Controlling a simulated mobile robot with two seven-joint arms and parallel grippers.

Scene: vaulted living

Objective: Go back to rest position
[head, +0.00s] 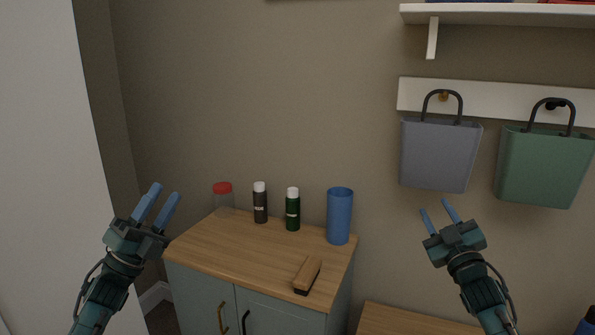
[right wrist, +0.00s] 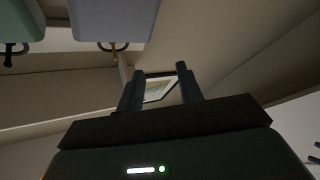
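My left gripper (head: 160,206) is raised in front of the cabinet's left side in the head view, its blue fingers apart with nothing between them. My right gripper (head: 435,213) is raised at the right, below the grey-blue bag, also with its fingers apart and empty. In the right wrist view, the right gripper's two dark fingers (right wrist: 160,88) stand apart, with only the room's far surfaces and a framed picture behind them. Neither gripper appears to hold anything.
A cabinet (head: 225,262) bears a red-lidded jar (head: 223,196), two small bottles, a blue cup (head: 340,216) and a brush (head: 307,275). A grey-blue bag (head: 438,154) and a green bag (head: 543,166) hang from a white rail. A shelf (head: 500,14) juts out above. A lower wooden surface (head: 400,321) is at the bottom.

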